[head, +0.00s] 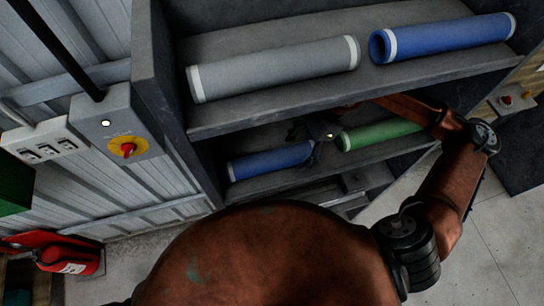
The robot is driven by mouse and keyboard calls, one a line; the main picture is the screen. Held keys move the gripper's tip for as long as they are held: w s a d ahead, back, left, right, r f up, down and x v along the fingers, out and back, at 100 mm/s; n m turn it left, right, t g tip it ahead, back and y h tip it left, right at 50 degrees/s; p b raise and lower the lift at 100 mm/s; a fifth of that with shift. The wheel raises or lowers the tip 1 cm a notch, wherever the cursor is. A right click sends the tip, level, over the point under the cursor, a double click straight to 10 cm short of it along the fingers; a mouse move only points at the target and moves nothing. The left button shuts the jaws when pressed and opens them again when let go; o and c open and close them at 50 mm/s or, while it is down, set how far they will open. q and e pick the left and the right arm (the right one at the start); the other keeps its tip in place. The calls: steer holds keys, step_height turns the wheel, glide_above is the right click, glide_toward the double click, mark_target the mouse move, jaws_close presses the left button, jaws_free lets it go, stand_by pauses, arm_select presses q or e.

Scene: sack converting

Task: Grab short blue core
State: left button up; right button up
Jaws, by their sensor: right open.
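The short blue core (268,161) lies on the lower shelf at its left side, with a white band at its left end. My right gripper (318,148) reaches into the lower shelf from the right and is open. It is dark and small here, at the right end of the short blue core and partly in front of it. I cannot tell whether its fingers touch the core or straddle it. My left gripper is not in view.
A green core (382,134) lies right of the gripper on the lower shelf, partly behind my arm. The upper shelf above holds a grey core (275,68) and a longer blue core (450,37). The rack's side panel (160,95) stands close at left, beside a switch box (118,125).

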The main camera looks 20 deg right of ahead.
mark_target(277, 154)
steer(key=shift+s+a+r+p, duration=0.1)
steer(key=shift+a+p, duration=0.2)
steer(key=shift+a, duration=0.9)
steer(key=a+p, duration=0.1)
steer(key=a, duration=0.2)
steer(key=a+p, duration=0.1)
steer(key=a, duration=0.1)
steer(key=shift+f+p, duration=0.35)
steer(key=shift+f, duration=0.2)
steer(key=shift+s+d+f, duration=0.1)
steer(key=shift+d, duration=0.05)
steer(key=c, duration=1.6)
